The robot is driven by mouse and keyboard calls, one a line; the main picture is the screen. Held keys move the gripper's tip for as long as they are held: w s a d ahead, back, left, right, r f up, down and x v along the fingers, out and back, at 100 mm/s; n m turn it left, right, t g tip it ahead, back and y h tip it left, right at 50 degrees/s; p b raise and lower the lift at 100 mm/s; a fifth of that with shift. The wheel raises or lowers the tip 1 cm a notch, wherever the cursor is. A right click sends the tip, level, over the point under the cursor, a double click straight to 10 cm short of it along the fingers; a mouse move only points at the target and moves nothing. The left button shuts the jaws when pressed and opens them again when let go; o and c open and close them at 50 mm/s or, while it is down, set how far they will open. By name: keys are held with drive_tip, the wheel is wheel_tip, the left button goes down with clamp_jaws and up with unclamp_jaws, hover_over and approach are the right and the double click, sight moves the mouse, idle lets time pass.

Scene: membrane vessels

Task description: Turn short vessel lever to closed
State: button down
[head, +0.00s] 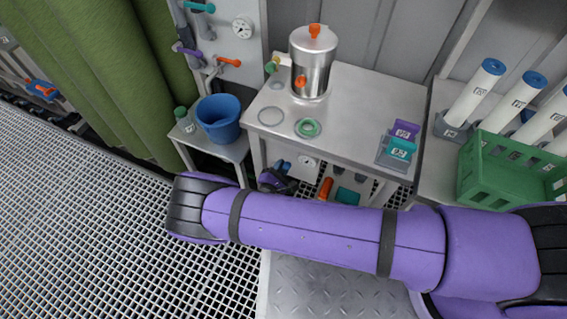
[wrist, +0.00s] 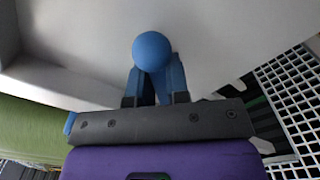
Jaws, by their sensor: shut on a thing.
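My gripper (head: 276,179) is low under the front of the metal table, partly hidden by my purple arm. In the wrist view my gripper (wrist: 154,78) has its two blue fingers shut on a blue ball-ended lever (wrist: 151,50), with the ball showing at the fingertips. The lever's shaft and base are hidden, so its angle cannot be told. In the head view a bit of blue (head: 284,165) shows at the gripper. A pale panel with a gauge (head: 308,160) is beside it. I cannot tell from the pictures which vessel this lever belongs to.
An orange handle (head: 325,188) stands close to the right of my gripper. The metal table (head: 352,105) carries a steel canister (head: 312,62). A blue bucket (head: 218,118) is on a low stand at left. A green crate (head: 510,170) is at right. The left grating floor is open.

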sight(292, 169)
drive_tip(key=shift+d+m, duration=0.6)
drive_tip(key=shift+m, duration=0.4)
drive_tip(key=shift+s+d+f+m+h, duration=0.1)
drive_tip(key=shift+d+f+m, duration=0.15)
drive_tip(key=shift+f+m, duration=0.7)
drive_tip(key=shift+s+d+f+m+h, duration=0.1)
drive_tip(key=shift+d+f+m, duration=0.25)
drive_tip(key=shift+m, duration=1.25)
drive_tip(key=shift+s+d+f+m+h, duration=0.1)
drive_tip(key=shift+d+f+m, duration=0.1)
drive_tip(key=shift+f+m, duration=0.8)
drive_tip(key=shift+r+m, duration=0.15)
drive_tip(key=shift+m, duration=0.2)
drive_tip(key=c, duration=1.1)
unclamp_jaws()
drive_tip(key=shift+d, duration=0.1)
drive_tip(key=shift+s+a, duration=0.1)
drive_tip(key=shift+a, duration=0.15)
drive_tip(key=shift+s+a, duration=0.15)
drive_tip(key=shift+s, duration=0.1)
drive_tip(key=v, duration=1)
drive_tip(key=shift+d, duration=0.25)
